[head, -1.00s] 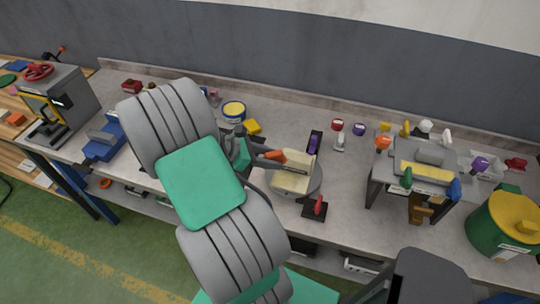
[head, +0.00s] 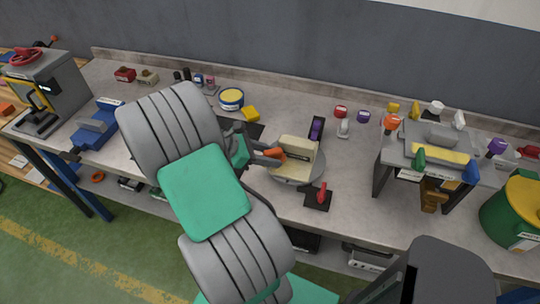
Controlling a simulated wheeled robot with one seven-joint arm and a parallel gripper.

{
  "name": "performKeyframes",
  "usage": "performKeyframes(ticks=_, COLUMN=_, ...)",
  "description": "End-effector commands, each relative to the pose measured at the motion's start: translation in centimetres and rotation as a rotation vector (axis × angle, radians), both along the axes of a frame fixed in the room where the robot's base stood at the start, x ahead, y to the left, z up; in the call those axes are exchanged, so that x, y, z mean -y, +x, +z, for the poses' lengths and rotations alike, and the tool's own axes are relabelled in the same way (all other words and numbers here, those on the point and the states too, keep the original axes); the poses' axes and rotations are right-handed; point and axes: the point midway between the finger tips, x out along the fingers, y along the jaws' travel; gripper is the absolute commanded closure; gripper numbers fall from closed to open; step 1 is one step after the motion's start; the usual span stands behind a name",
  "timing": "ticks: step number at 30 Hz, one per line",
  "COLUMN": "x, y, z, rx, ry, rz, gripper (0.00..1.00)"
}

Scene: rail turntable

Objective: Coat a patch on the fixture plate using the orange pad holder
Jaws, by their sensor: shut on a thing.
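My gripper (head: 268,153) is shut on the orange pad holder (head: 275,153), which it holds side-on at the left of the fixture plate. The cream fixture plate (head: 296,153) stands tilted on a round grey turntable (head: 290,179) near the middle of the bench. The pad holder's tip is close to the plate's left part; I cannot tell whether it touches. My arm covers the bench to the left of the gripper. No coated patch can be made out on the plate at this size.
A red-handled lever on a black base (head: 318,196) stands just right of the turntable. A purple item on a black stand (head: 316,129) is behind. A grey raised stand (head: 434,143) is at right.

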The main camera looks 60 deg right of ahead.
Motion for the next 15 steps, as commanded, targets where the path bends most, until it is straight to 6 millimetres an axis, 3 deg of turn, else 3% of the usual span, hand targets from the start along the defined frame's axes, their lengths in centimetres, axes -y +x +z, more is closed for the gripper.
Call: performKeyframes(ticks=15, x=0.01, y=0.01, z=-0.38, rx=0.001, ry=-0.001, rz=-0.001, gripper=1.0)
